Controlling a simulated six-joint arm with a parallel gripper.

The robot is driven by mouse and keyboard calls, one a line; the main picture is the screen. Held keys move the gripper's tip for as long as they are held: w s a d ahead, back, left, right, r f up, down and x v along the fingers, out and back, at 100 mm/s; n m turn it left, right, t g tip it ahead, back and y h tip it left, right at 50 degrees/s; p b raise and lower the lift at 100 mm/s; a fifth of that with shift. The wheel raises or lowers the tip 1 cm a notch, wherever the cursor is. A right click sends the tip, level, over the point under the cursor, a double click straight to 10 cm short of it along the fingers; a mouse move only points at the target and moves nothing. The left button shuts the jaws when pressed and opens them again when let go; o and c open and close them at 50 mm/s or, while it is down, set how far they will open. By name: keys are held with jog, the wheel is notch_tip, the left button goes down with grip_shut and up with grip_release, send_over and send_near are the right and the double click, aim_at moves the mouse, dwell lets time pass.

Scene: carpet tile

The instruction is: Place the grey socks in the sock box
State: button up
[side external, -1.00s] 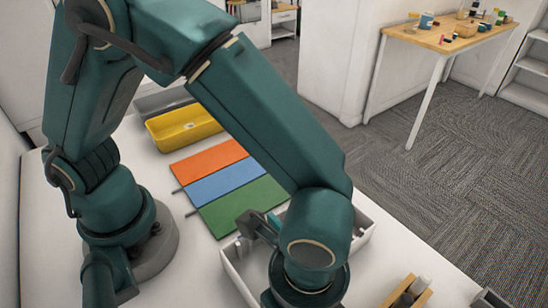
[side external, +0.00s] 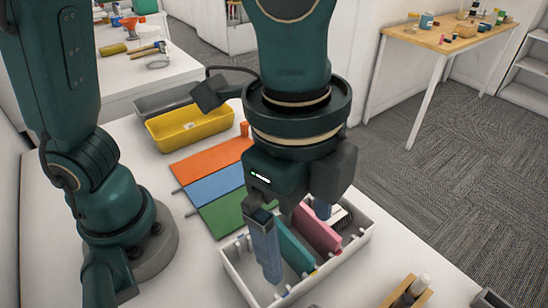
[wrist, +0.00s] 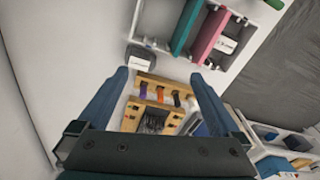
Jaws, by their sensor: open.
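A white, low-walled box (side external: 238,284) with an upright teal panel (side external: 294,246) and pink panel (side external: 317,229) stands on the white table; it also shows at the top of the wrist view (wrist: 138,22). I cannot make out which box is the sock box. My gripper (side external: 297,247) points down over this box in the side view, with its blue fingers spread apart. In the wrist view my gripper (wrist: 160,76) has nothing between its fingertips. A small grey piece (wrist: 140,58) lies beside the white box; I cannot tell whether it is the grey socks.
Orange (side external: 210,158), blue (side external: 215,184) and green (side external: 232,207) flat panels lie left of the box. A yellow tray (side external: 185,128) stands behind them. A wooden rack (wrist: 160,88) holds coloured items. Crates (wrist: 280,150) show at lower right in the wrist view.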

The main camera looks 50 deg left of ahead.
jog(key=a+n+t, duration=0.4)
jog(key=a+n, duration=1)
jog(key=a, duration=0.3)
jog(key=shift+a+r+t+y, duration=0.3)
jog(key=shift+r+t, duration=0.1)
jog(key=shift+r, duration=0.05)
jog(key=shift+s+a+f+n, duration=0.15)
jog(key=shift+a+n, duration=0.15)
jog(key=shift+c, duration=0.6)
jog(key=shift+a+f, duration=0.1)
jog(key=shift+a, duration=0.05)
jog(key=c, duration=0.5)
jog(key=shift+n, duration=0.4)
